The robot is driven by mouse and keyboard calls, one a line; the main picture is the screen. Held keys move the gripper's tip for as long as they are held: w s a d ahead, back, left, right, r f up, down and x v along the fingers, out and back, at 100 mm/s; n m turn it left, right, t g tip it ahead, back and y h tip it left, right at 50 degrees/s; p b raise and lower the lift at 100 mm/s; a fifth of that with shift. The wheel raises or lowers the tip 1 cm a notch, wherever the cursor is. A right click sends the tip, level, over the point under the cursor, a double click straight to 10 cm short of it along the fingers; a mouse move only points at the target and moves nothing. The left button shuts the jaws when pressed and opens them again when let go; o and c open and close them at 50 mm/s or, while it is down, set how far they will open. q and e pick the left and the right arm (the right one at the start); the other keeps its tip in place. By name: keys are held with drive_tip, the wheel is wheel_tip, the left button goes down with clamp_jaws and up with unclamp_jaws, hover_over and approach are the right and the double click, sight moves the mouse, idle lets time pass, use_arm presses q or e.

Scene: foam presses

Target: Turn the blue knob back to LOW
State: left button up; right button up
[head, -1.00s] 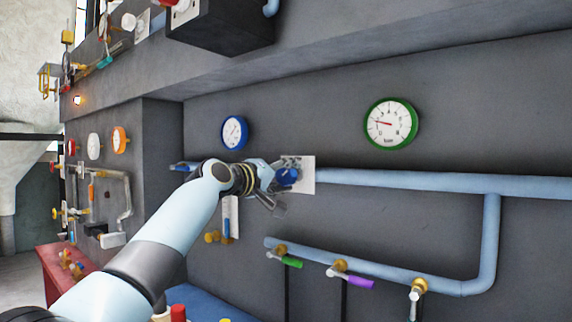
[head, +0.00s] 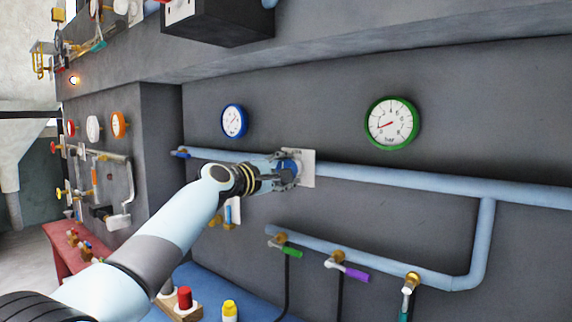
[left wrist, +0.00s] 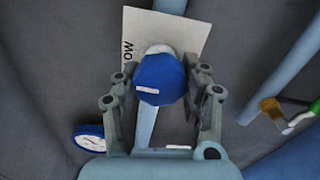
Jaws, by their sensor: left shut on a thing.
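The blue knob (left wrist: 160,80) sits on a white plate (left wrist: 190,32) on the wall pipe. In the left wrist view the knob has a white mark on its face, and letters reading "OW" show on the plate beside it. My left gripper (left wrist: 160,88) is shut on the knob, one finger on each side. In the head view the left gripper (head: 285,172) covers much of the knob, and the plate (head: 307,168) shows to its right. My right gripper is not in view.
A blue-rimmed gauge (head: 234,120) and a green-rimmed gauge (head: 391,122) hang on the wall above the pipe (head: 400,180). Below are valves with a green handle (head: 291,252) and a purple handle (head: 354,273).

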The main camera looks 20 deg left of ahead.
use_arm(q)
drive_tip(key=shift+f+n, duration=0.1)
drive_tip(key=shift+n, duration=0.2)
idle(0.4)
drive_tip(key=o, duration=1.2)
drive_tip(key=shift+a, duration=0.1)
drive_tip(key=v, duration=1.2)
